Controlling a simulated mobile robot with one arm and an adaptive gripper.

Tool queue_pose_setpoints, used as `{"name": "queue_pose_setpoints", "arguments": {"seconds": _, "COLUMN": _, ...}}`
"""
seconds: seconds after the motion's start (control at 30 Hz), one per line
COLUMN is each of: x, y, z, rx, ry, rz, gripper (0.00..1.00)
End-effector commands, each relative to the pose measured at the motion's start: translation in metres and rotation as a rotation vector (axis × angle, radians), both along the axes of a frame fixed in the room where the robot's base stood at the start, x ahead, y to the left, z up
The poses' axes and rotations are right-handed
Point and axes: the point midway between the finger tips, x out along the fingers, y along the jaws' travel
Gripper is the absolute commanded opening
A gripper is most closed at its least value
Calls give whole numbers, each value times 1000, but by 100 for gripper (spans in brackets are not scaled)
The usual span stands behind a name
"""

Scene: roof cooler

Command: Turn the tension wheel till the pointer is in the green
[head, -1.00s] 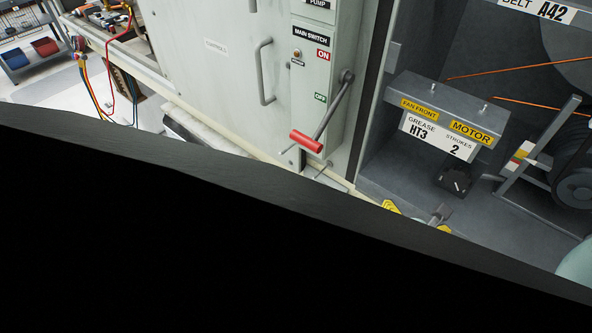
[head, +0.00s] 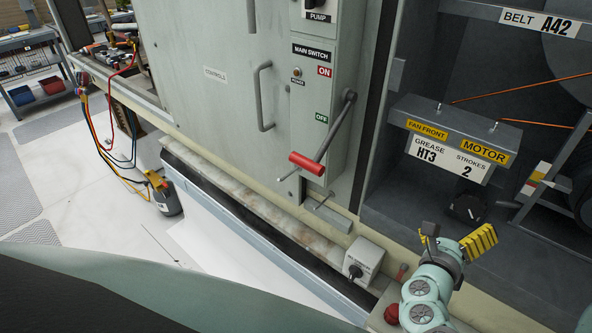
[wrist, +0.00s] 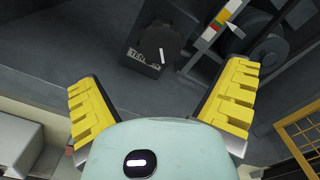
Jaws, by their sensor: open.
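The tension wheel, a dark knob on a dark box (head: 467,209), sits low in the open bay under the grease sign. In the wrist view the wheel (wrist: 160,46) has a pale mark, with a partly readable label on its box. I cannot make out where the pointer stands. My gripper (head: 456,238) is open and empty, short of the wheel, with yellow-padded fingers (wrist: 162,98) spread wide.
A red-handled main switch lever (head: 307,163) juts out left of the bay. A grey box with a knob (head: 363,260) sits on the ledge below. Orange belt lines (head: 520,84) cross the bay. A yellow grille (wrist: 300,133) shows at the right in the wrist view.

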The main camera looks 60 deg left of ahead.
Motion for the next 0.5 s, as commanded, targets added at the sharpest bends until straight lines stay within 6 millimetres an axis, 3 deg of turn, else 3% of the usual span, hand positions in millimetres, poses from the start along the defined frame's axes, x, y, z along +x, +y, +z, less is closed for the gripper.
{"name": "queue_pose_setpoints", "arguments": {"seconds": 0.5, "x": 60, "y": 17, "z": 2, "rx": 3, "ry": 1, "rz": -3, "gripper": 97}}
